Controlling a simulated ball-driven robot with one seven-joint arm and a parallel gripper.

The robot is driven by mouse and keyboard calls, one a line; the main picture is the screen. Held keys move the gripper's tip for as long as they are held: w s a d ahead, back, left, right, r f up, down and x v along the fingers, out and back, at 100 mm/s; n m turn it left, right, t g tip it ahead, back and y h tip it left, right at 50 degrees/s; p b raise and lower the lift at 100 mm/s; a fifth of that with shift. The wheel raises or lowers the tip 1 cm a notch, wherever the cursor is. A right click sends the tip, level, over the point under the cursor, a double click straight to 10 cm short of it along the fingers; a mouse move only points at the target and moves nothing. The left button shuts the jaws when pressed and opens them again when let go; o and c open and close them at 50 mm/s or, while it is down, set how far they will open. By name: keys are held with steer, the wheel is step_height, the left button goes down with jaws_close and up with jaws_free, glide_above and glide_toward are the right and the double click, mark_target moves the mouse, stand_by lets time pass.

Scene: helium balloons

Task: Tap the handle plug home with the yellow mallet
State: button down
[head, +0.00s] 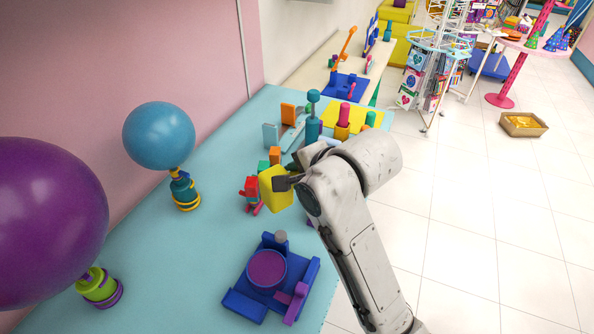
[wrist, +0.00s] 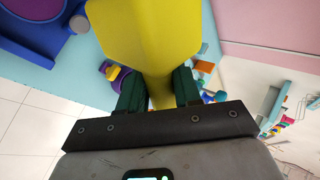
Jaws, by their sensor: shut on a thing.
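The yellow mallet (head: 274,187) is in my gripper (head: 290,182), held over the middle of the teal table. In the wrist view the mallet's broad yellow body (wrist: 150,40) fills the top centre and narrows down between the two dark green fingers of my gripper (wrist: 158,88). A blue fixture (head: 243,304) with a round purple disc (head: 266,268) stands on the table nearer to me, apart from the mallet. I cannot tell which piece is the handle plug.
A blue balloon (head: 159,136) and a large purple balloon (head: 45,222) stand on weighted bases at the left. A red object (head: 251,188) is beside the mallet. Several coloured blocks and a yellow mat (head: 340,118) crowd the table's far end.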

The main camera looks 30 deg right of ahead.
step_height(320, 180, down, 7)
steer(key=b, duration=0.2)
steer(key=shift+b, duration=0.3)
stand_by(0.3)
steer(key=shift+s+r+p, duration=0.1)
steer(key=shift+p, duration=0.4)
stand_by(0.5)
